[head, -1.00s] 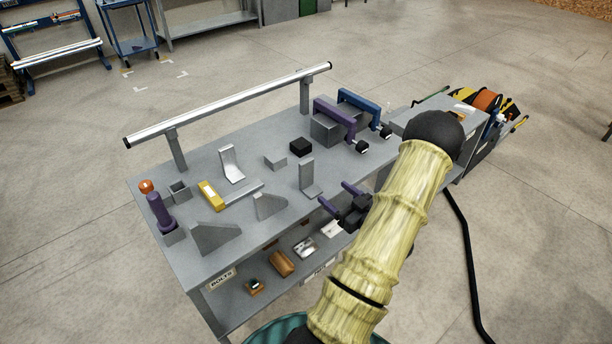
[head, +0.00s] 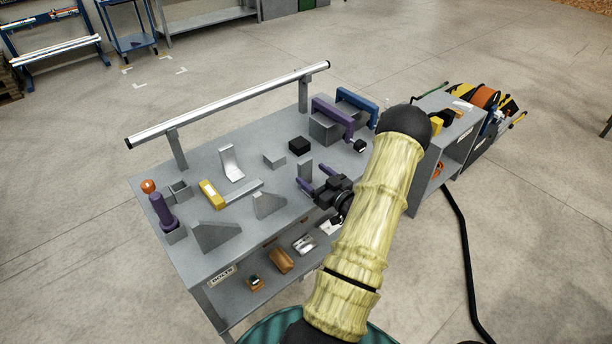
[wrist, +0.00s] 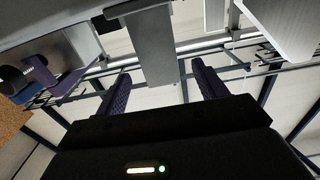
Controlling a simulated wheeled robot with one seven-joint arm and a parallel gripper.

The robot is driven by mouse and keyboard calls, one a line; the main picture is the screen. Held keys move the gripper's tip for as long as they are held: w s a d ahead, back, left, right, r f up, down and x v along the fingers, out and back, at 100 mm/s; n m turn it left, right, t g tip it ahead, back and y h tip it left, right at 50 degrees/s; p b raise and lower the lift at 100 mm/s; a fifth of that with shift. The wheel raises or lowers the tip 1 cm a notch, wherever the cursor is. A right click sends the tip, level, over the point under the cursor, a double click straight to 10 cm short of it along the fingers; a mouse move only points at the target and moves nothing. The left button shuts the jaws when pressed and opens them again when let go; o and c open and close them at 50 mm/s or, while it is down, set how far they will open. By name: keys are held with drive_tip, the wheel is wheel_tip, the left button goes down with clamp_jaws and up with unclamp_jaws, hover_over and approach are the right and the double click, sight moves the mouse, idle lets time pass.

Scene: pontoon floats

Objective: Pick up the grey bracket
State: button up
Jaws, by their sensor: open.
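A grey L-shaped bracket (head: 305,168) stands upright near the right front of the grey workbench (head: 290,215). Its lower part is hidden behind my gripper (head: 314,176) in the head view. My gripper is open, with its two purple fingers pointing at this bracket. In the wrist view a grey upright plate, apparently this bracket (wrist: 150,45), shows between and beyond the spread fingers (wrist: 158,74). I cannot tell whether either finger touches it.
A grey block (head: 275,160), a black block (head: 299,146) and grey wedges (head: 215,235) share the benchtop. A yellow-headed tool (head: 212,194) lies at left. Purple (head: 332,110) and blue clamps (head: 357,98) stand at the back right. A rail (head: 230,104) runs along the back.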

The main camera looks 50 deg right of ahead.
sight(307, 168)
drive_tip(key=w, duration=0.2)
drive_tip(key=w+p, duration=0.1)
drive_tip(key=w, duration=0.1)
drive_tip(key=shift+w+d+r, duration=0.1)
drive_tip(key=shift+d+r, duration=0.15)
drive_tip(key=shift+d, duration=0.05)
drive_tip(key=c, duration=1.2)
drive_tip(key=shift+r, duration=0.1)
wheel_tip(307, 168, up, 10)
drive_tip(key=shift+f+b, duration=0.1)
drive_tip(key=shift+b, duration=0.5)
